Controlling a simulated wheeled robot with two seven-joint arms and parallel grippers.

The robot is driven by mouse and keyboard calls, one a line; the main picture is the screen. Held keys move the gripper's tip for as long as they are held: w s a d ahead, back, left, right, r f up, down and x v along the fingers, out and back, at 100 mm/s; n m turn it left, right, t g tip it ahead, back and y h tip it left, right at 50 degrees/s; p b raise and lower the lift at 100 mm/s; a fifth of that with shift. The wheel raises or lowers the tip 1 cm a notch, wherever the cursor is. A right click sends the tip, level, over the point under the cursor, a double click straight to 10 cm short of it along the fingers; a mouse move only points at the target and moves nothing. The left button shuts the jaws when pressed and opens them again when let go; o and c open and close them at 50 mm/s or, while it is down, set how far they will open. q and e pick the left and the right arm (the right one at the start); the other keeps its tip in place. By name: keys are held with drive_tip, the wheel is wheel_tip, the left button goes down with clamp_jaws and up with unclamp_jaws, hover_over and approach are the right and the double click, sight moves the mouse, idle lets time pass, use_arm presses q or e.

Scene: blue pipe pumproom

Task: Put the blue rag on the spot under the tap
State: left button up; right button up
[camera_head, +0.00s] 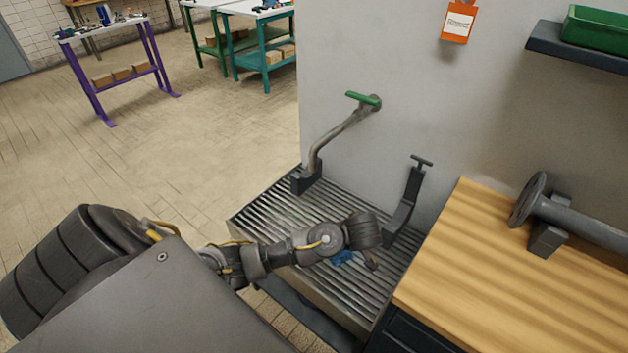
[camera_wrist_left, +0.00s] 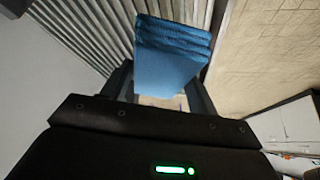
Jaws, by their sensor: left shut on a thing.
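My left arm reaches in from the left over the slatted metal grate. My left gripper (camera_head: 358,263) is mostly hidden behind its own wrist in the head view. It is shut on the blue rag (camera_head: 342,257), of which only a small patch shows there. In the left wrist view the folded blue rag (camera_wrist_left: 172,58) sits between the fingers (camera_wrist_left: 160,92), over the edge of the grate. The tap (camera_head: 336,136) has a green lever and a bent pipe coming from the wall at the grate's back left. No marked spot is clearly visible. My right gripper is out of view.
The slatted grate (camera_head: 268,213) is bare at its left. A dark upright bracket with a T-handle (camera_head: 408,203) stands at its back right. A wooden worktop (camera_head: 470,265) with a pipe and flange (camera_head: 530,200) adjoins on the right. Tiled floor lies left.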

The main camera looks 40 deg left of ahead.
use_arm(q)
drive_tip(key=a, duration=0.1)
drive_tip(key=w+a+f, duration=0.1)
drive_tip(key=a, duration=0.3)
drive_tip(key=shift+w+f+p, duration=0.15)
drive_tip(key=shift+f+p, duration=0.15)
drive_tip(key=shift+f, duration=0.1)
drive_tip(key=x, duration=0.4)
drive_tip(key=a+x, duration=0.1)
drive_tip(key=x, duration=0.2)
drive_tip(key=shift+w+r, duration=0.1)
drive_tip(key=shift+r, duration=0.3)
drive_tip(key=shift+a+f, duration=0.25)
drive_tip(key=shift+f, duration=0.05)
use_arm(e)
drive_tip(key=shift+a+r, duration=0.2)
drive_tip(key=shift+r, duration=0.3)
use_arm(q)
drive_tip(key=f, duration=0.3)
drive_tip(key=shift+w+a+f+b, duration=0.1)
drive_tip(key=shift+a+f+b, duration=0.1)
drive_tip(key=shift+f+b, duration=0.15)
drive_tip(key=o, duration=1.1)
drive_tip(key=shift+c, duration=0.2)
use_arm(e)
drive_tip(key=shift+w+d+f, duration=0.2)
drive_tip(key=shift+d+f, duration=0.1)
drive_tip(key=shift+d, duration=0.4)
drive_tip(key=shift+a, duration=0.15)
